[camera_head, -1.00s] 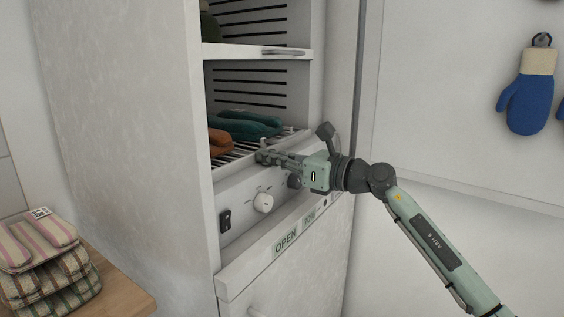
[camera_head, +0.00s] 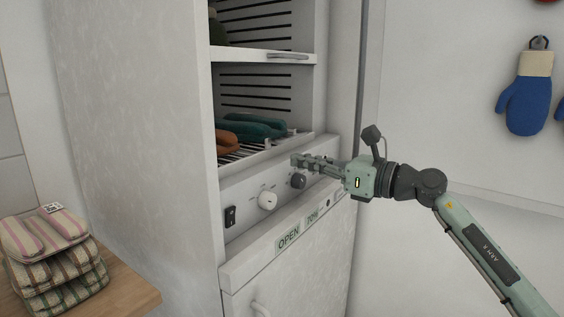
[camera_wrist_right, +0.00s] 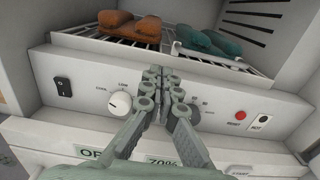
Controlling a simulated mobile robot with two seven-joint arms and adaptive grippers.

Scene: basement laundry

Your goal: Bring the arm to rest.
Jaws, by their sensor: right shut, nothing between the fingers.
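My right gripper (camera_head: 297,161) is shut and empty. In the head view it is in front of the cabinet's control panel (camera_head: 244,205), just above a dark knob (camera_head: 299,180), with its arm reaching in from the right. In the right wrist view the closed fingers (camera_wrist_right: 160,75) point at the panel and partly cover the dark knob (camera_wrist_right: 184,118). I cannot tell whether the fingertips touch the panel. A white knob (camera_head: 267,200) is left of the gripper; it also shows in the wrist view (camera_wrist_right: 120,103). My left gripper is not in view.
A black switch (camera_head: 230,216) is at the panel's left. Folded striped cloths (camera_head: 52,255) sit on a wooden top at lower left. A blue mitt (camera_head: 527,92) hangs on the right wall.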

